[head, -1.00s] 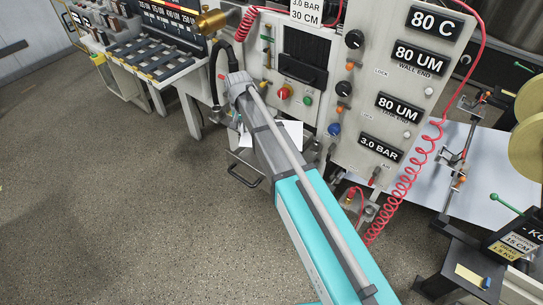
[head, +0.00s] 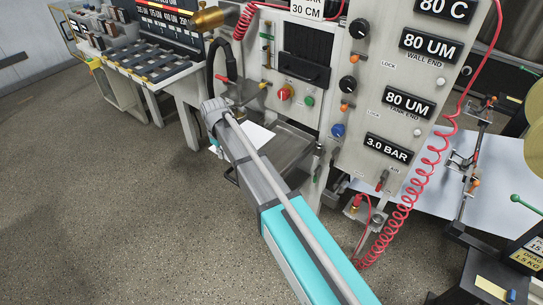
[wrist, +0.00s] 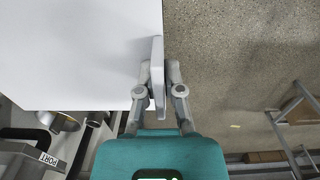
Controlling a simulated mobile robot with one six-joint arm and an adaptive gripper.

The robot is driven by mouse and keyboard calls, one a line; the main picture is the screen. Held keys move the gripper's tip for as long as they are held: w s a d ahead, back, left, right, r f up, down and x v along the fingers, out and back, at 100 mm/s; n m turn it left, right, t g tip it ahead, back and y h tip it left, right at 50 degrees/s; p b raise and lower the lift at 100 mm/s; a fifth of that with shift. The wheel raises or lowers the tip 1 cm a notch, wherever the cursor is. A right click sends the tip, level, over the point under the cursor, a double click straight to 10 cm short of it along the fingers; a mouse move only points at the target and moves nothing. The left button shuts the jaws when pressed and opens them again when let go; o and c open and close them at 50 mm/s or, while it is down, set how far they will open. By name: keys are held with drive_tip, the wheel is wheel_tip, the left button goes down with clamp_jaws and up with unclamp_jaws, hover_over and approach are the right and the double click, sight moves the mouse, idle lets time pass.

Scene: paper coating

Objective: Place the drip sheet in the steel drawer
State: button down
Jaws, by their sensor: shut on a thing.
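The drip sheet (head: 257,137) is a flat white sheet, partly hidden behind my arm in the head view. In the wrist view the sheet (wrist: 80,50) fills the upper left, with an upright pale edge piece at its right side. My gripper (wrist: 158,88) is shut on that edge piece. In the head view the gripper is mostly hidden behind my arm. The steel drawer (head: 288,148) juts out, open, low on the front of the machine. The sheet appears above its left part; I cannot tell the height between them. My arm hides part of the drawer.
The machine's control panel (head: 400,100) stands behind and right of the drawer. A red coiled hose (head: 415,205) hangs in front of it. A bench with dark slots (head: 150,55) stands at the back left. The floor (head: 90,200) at the left is clear.

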drive_tip(key=w+d+f+b, duration=0.2)
drive_tip(key=d, duration=0.1)
drive_tip(key=w+d+f+b, duration=0.2)
drive_tip(key=d+f+b, duration=0.1)
drive_tip(key=d, duration=0.1)
drive_tip(key=w+d+f+b, duration=0.2)
drive_tip(key=d+f+b, duration=0.1)
drive_tip(key=shift+w+d+f, duration=0.15)
drive_tip(key=shift+w+d, duration=0.05)
drive_tip(key=shift+w+d+f+b, duration=0.25)
drive_tip(key=shift+d+f+b, duration=0.1)
drive_tip(key=shift+d+b, duration=0.15)
drive_tip(key=shift+f, duration=0.1)
drive_tip(key=shift+w+d+f+b, duration=0.25)
drive_tip(key=shift+f+b, duration=0.25)
drive_tip(key=shift+b, duration=0.15)
drive_tip(key=shift+f+b, duration=1.4)
drive_tip(key=shift+f, duration=0.05)
drive_tip(key=shift+f, duration=0.1)
